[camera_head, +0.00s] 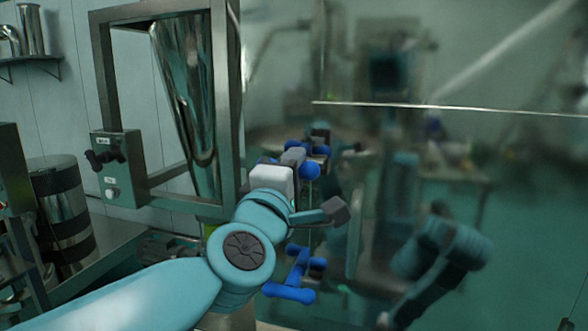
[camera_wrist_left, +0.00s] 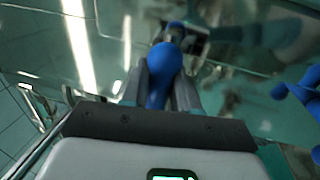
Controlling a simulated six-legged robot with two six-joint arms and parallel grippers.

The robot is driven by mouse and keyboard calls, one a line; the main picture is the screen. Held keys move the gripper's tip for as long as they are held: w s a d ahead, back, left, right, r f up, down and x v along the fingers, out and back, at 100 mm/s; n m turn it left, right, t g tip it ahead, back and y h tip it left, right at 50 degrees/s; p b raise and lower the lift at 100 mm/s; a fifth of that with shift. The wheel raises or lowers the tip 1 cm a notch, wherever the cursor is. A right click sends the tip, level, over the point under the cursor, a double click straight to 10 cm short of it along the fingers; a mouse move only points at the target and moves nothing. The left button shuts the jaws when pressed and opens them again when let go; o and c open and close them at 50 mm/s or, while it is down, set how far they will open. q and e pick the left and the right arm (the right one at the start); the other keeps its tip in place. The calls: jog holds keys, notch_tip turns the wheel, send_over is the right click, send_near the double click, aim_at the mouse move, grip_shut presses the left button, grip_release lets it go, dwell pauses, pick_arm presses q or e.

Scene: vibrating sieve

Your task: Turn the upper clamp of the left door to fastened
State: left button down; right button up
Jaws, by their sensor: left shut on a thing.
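The left door (camera_head: 520,230) is a glossy panel filling the right of the head view. Its upper clamp (camera_head: 311,170) is blue with a rounded knob and sits at the door's left edge. In the head view my left gripper (camera_head: 296,156) is at this clamp and partly covers it. In the left wrist view my left gripper (camera_wrist_left: 162,85) is shut on the blue handle (camera_wrist_left: 163,62), with a grey finger on each side. The clamp's exact angle is hard to tell. My right gripper does not show.
A second blue clamp (camera_head: 290,290) sits lower on the door's edge. A steel frame (camera_head: 226,90) with a shiny funnel (camera_head: 187,80) and a control box (camera_head: 118,165) stand left. The door mirrors the room and a blurred teal arm.

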pick_arm(q)
jog(key=c, duration=1)
grip_release()
jog(key=shift+s+a+f, duration=0.1)
jog(key=shift+s+f, duration=0.05)
jog(key=shift+s, duration=0.2)
jog(key=b+v, duration=0.3)
jog(key=v, duration=1.2)
jog(key=shift+s, duration=0.2)
jog(key=shift+a, duration=0.15)
